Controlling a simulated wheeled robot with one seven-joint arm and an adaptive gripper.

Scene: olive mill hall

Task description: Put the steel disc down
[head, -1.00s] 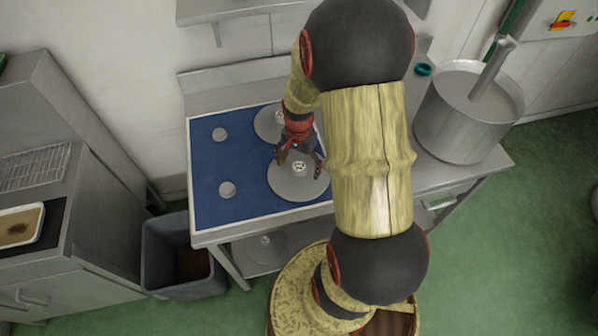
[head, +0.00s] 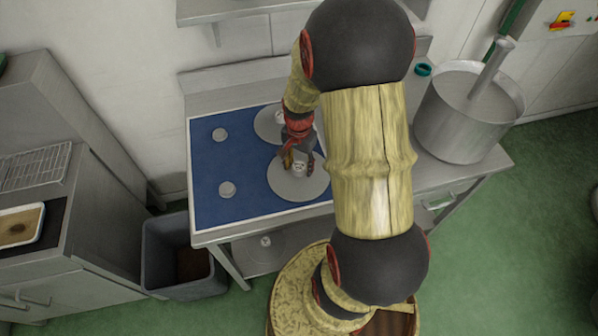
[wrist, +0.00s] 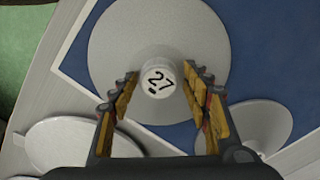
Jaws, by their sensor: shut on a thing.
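A round steel disc (head: 292,187) with a raised knob is at the front right of the blue mat (head: 205,208) on the steel table.
A second disc (head: 266,122) is behind, partly hidden by my gripper. Two small grey pieces (head: 219,135) (head: 227,190) are on the mat's left, with clear blue around them. A large steel pot (head: 455,130) stands right. A grey bin (head: 165,260) is at the lower left.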

